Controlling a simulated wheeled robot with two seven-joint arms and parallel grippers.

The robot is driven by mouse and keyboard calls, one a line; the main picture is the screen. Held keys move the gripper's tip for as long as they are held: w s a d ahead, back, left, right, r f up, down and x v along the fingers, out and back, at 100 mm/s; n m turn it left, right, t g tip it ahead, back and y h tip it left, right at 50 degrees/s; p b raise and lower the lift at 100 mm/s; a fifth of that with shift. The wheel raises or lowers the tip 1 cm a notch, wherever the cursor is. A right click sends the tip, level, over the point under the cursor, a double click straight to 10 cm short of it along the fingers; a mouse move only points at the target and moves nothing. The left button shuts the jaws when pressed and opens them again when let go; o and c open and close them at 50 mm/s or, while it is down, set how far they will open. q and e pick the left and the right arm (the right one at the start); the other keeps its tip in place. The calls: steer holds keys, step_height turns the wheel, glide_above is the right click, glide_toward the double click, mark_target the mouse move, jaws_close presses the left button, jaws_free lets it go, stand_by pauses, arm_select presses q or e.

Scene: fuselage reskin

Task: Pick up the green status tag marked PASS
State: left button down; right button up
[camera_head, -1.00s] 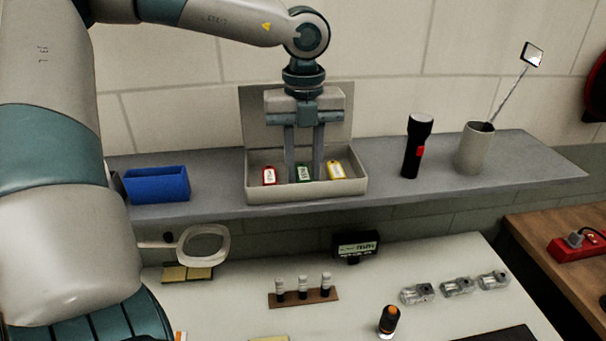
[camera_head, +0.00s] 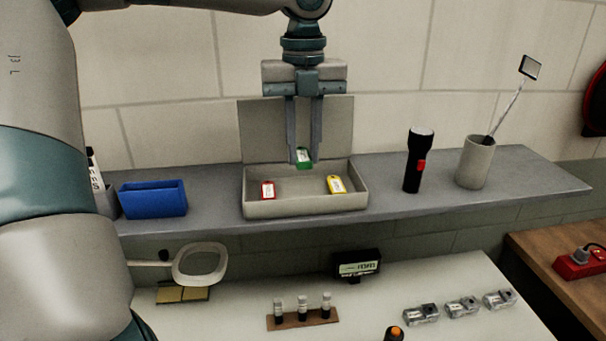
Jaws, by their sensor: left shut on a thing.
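The green status tag (camera_head: 304,157) with a white label hangs between the fingertips of my left gripper (camera_head: 304,160). The gripper is shut on it and holds it above the open grey box (camera_head: 305,207) on the shelf. The writing on the tag is too small to read. A red tag (camera_head: 268,190) lies at the left inside the box and a yellow tag (camera_head: 336,185) at the right. My right gripper is not in view.
The shelf (camera_head: 395,207) also holds a blue bin (camera_head: 153,198), a black flashlight (camera_head: 418,160) and a grey cup (camera_head: 475,163) with an inspection mirror (camera_head: 529,68). Below are a magnifier (camera_head: 200,263), a vial rack (camera_head: 303,319) and a labelled black device (camera_head: 357,265).

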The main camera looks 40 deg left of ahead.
mark_target(303, 157)
arm_select(q)
steer(key=shift+r+b, duration=0.3)
steer(key=shift+r, duration=1.3)
